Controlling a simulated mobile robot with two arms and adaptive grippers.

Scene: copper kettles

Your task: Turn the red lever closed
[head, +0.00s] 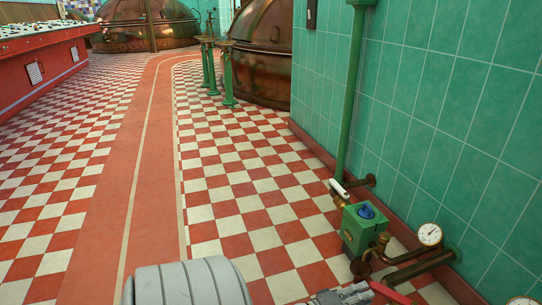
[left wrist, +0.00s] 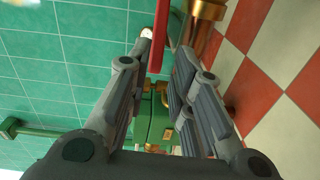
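The red lever (head: 391,293) shows at the bottom of the head view, by the lower pipe along the green wall. My left gripper (head: 362,290) is just left of it, partly cut off by the frame's edge. In the left wrist view the red lever (left wrist: 160,40) runs down from the top edge between the fingertips of my left gripper (left wrist: 165,55). The fingers are apart, with visible gaps beside the lever; I cannot tell whether either touches it. The lever's pivot is not clear. My right gripper is not in view.
A green box (head: 357,232) with a blue knob (head: 366,211) and a white-handled lever (head: 340,189) stand by the wall. A pressure gauge (head: 430,234) and brown pipes (head: 420,268) are close by. The checkered floor to the left is open. Copper kettles (head: 262,55) stand farther back.

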